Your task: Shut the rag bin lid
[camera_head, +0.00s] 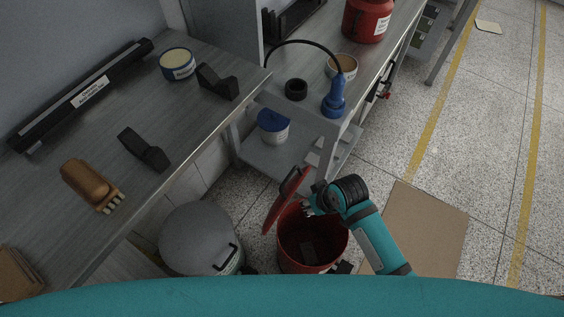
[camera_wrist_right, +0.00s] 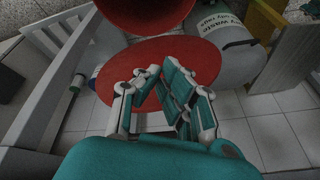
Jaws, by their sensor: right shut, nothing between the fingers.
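A red bin (camera_head: 330,236) stands open on the floor below the bench, with a dark inside. Its red lid (camera_head: 281,209) is tilted up on the bin's left side. In the right wrist view the lid (camera_wrist_right: 124,62) shows as a red disc behind the fingers, below the bin (camera_wrist_right: 140,8). My right gripper (camera_head: 308,205) is shut and empty, over the bin's rim close to the lid; contact cannot be told. It also shows in the right wrist view (camera_wrist_right: 164,88). My left gripper is not in view.
A grey bin (camera_head: 197,238) with its lid down stands left of the red bin; its label (camera_wrist_right: 222,24), partly readable, mentions waste and rags. The bench (camera_head: 115,95) and a low shelf (camera_head: 262,155) border the bins. Cardboard (camera_head: 430,225) lies on the floor at right.

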